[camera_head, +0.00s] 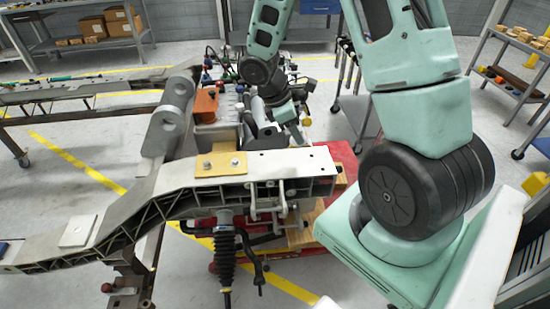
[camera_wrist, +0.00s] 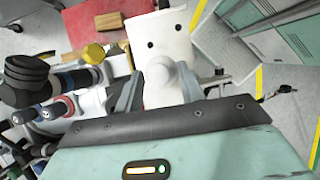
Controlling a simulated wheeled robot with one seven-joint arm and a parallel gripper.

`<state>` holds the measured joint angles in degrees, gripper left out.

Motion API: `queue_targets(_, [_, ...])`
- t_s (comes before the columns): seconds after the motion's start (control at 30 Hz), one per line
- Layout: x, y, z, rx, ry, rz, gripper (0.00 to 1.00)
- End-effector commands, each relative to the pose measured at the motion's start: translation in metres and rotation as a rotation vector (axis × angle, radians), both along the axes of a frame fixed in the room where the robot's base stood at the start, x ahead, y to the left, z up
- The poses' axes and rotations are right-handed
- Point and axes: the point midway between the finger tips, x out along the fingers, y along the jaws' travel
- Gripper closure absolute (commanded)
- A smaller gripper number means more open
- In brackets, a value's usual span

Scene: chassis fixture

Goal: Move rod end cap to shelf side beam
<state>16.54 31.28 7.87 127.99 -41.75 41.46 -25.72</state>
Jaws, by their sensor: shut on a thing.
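In the wrist view a pale, rounded piece, which I take to be the rod end cap (camera_wrist: 161,82), sits between the two grey fingers of my gripper (camera_wrist: 157,70). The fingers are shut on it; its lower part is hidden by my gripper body. In the head view my gripper (camera_head: 298,132) points down just behind the flat end of the pale side beam (camera_head: 275,162), and the cap cannot be made out there. In the wrist view the beam end (camera_wrist: 160,32), with two dark holes, lies directly ahead of the cap. I cannot tell whether the cap touches it.
A yellow-tan block (camera_head: 222,164) sits on the beam. A red cart (camera_head: 345,158) stands beneath the beam end. Dark cylinders and hoses (camera_wrist: 38,85) crowd the left of the wrist view, with a yellow knob (camera_wrist: 93,53) close to the left finger. A shelf rack (camera_head: 512,75) stands right.

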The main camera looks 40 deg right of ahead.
Motion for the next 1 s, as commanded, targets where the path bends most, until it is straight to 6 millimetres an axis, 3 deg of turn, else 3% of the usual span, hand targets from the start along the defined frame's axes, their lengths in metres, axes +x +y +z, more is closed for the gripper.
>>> queue_targets(0.1, [-0.001, 0.001, -0.021, 0.002, 0.005, 0.001, 0.93])
queue_targets(0.53, [0.0, 0.001, -0.071, 0.001, 0.002, 0.002, 0.93])
queue_targets(0.97, [0.0, 0.0, -0.079, 0.0, 0.0, 0.0, 0.93])
queue_targets(1.0, [0.0, 0.0, -0.078, 0.001, -0.001, 0.0, 0.53])
